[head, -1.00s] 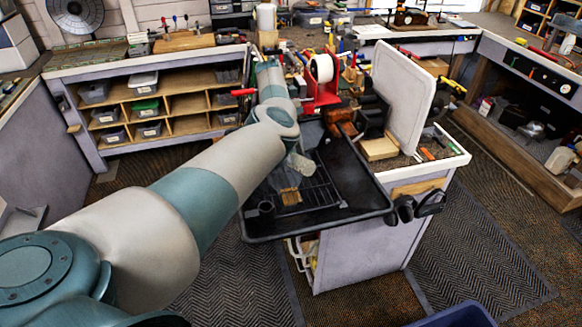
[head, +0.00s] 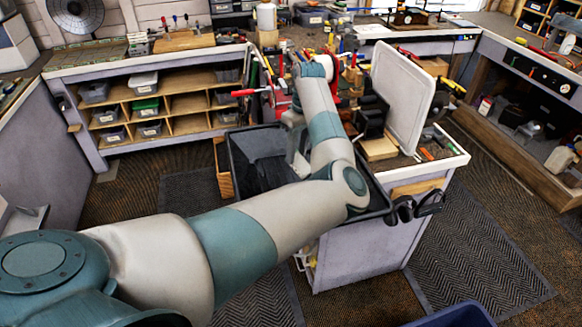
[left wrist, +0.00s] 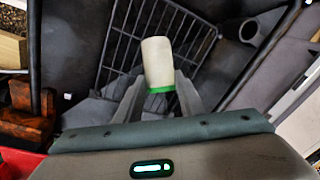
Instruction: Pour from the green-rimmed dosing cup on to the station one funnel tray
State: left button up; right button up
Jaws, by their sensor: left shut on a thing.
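My left gripper (left wrist: 160,84) is shut on the dosing cup (left wrist: 157,62), a whitish cup with a green rim (left wrist: 161,89). The rim faces the gripper body in the left wrist view; its contents are not visible and I cannot tell its tilt. A large black tray (left wrist: 75,75) with a wire rack (left wrist: 200,33) in it lies beneath the cup. In the head view the tray (head: 233,150) sits at the near end of the bench, partly behind my left arm. The left gripper (head: 297,160) hangs over it there, its cup not discernible. My right gripper is out of view.
A white upright panel (head: 403,95) and a wooden block (head: 379,149) stand right of the tray. Headphones (head: 415,208) hang off the bench side.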

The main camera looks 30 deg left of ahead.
pick_arm(q)
jog(key=shift+d+r+y, duration=0.15)
jog(key=shift+y, duration=0.25)
jog(key=shift+d+r+t+y, duration=0.3)
jog(key=shift+r+y, duration=0.35)
jog(key=shift+y, duration=0.35)
jog(key=shift+s+r+y, duration=0.1)
jog(key=shift+r+y, duration=0.75)
jog(key=shift+y, duration=0.05)
